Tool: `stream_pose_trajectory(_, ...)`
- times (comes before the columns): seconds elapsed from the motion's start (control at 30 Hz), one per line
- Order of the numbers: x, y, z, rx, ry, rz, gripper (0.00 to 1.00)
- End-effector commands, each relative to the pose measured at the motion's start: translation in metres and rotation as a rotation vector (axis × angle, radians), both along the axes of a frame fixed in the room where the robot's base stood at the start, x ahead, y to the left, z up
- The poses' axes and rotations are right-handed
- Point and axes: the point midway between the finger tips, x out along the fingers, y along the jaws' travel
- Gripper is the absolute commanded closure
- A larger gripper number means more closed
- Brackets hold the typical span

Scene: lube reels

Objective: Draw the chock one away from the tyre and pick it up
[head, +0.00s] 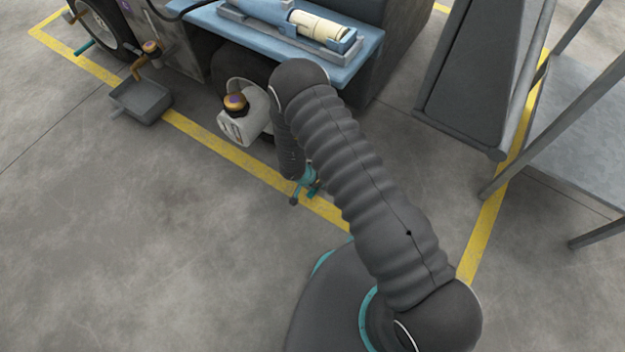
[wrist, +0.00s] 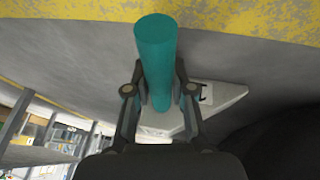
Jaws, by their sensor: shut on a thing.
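My gripper (wrist: 158,82) is shut on a teal round bar (wrist: 155,45) in the wrist view, which I take as the handle of chock one. The bar stands out between both fingers. In the head view my gripper (head: 304,188) is low over the floor near the yellow line, with teal showing at it, partly hidden by my arm. A dark tyre (head: 243,72) shows under the cart, partly behind a white jug and my arm.
A grey tray (head: 142,100) is on the floor at the left, near another tyre (head: 98,28). A metal frame (head: 480,70) stands at the right. The left floor is clear.

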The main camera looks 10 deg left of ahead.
Motion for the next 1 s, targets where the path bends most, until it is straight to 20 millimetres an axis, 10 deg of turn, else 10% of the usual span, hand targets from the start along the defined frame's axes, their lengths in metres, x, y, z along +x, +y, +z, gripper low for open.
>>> stream_pose_trajectory(0.77, -0.007, -0.025, 0.0, 0.0, 0.001, 0.004, 1.0)
stream_pose_trajectory(0.8, -0.007, -0.025, 0.0, 0.0, 0.001, 0.004, 0.67)
stream_pose_trajectory(0.87, -0.007, -0.025, 0.0, 0.0, 0.001, 0.004, 0.52)
stream_pose_trajectory(1.0, -0.007, -0.024, 0.0, 0.0, 0.0, 0.005, 0.48)
